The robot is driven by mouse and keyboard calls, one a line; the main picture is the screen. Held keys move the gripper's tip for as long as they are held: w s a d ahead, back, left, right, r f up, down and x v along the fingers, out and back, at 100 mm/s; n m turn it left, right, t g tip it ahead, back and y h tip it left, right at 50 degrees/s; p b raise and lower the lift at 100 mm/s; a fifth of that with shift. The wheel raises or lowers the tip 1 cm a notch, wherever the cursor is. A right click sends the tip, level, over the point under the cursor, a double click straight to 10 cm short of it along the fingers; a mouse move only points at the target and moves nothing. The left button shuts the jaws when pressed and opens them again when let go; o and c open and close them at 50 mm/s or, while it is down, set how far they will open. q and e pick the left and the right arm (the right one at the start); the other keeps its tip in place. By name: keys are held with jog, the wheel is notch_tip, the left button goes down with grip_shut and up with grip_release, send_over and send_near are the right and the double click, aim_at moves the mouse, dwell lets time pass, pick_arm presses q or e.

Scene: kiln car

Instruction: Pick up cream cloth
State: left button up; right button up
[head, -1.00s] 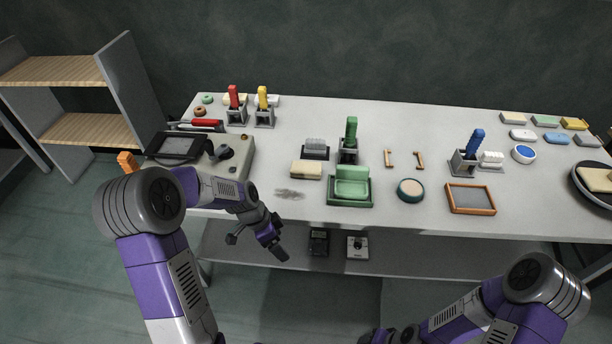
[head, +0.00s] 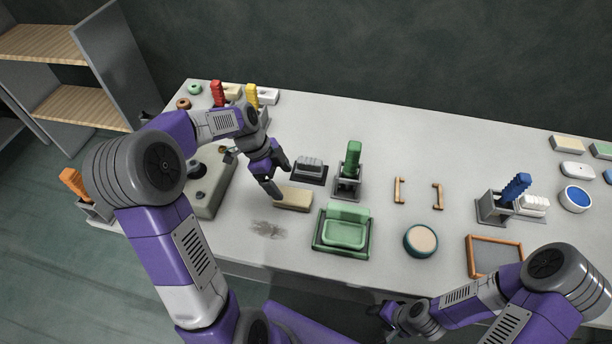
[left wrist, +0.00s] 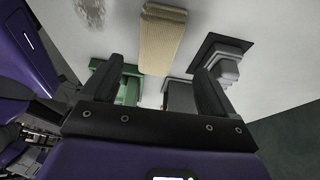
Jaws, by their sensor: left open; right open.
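The cream cloth (head: 294,199) is a folded block lying on the grey table, left of the green tray. In the left wrist view the cream cloth (left wrist: 161,42) lies ahead, between the directions of the two fingers. My left gripper (head: 279,179) is open and empty, just above and behind the cloth's left end, apart from it as far as I can tell. In the left wrist view the left gripper (left wrist: 158,88) shows its two dark fingers spread wide. My right gripper (head: 392,318) is low in front of the table, far from the cloth; its fingers are hard to make out.
A grey brush on a dark pad (head: 309,169) stands close behind the cloth. A green-handled tool in a holder (head: 350,172) and a green tray (head: 341,230) are to the right. A grey smudge (head: 268,230) marks the table in front. Bare table lies around the smudge.

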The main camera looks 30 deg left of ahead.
aim_at(290, 194)
pick_arm(q)
jog(key=b+x, duration=0.2)
jog(key=x, duration=0.5)
jog(key=shift+s+f, duration=0.1)
jog(key=shift+f, duration=0.1)
jog(key=shift+c, duration=0.3)
jog(key=c, duration=1)
